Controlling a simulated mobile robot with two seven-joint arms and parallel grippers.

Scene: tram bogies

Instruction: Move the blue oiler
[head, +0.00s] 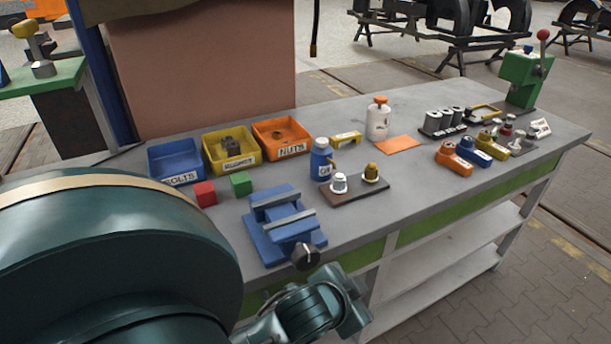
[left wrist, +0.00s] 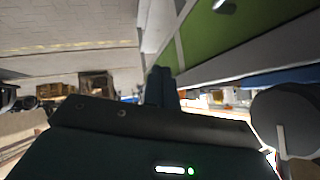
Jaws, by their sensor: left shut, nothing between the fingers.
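The blue oiler (head: 321,160) is a blue bottle with a white label and a small spout. It stands upright on the grey workbench (head: 365,215), just behind a dark board with two fittings. In the head view my left arm fills the lower left, and its far links reach in front of the bench's front edge. The left gripper's fingers show in the left wrist view (left wrist: 162,87), closed together and empty, beside the bench's green front panel. I cannot make out the fingers in the head view. The oiler is apart from my arm. My right gripper is not in view.
A blue vise (head: 285,228) stands at the front edge, left of the board (head: 352,192). Red (head: 205,193) and green (head: 241,184) blocks and labelled bins (head: 232,165) lie to the left. An orange mat (head: 398,145) and white bottle (head: 378,120) stand behind right.

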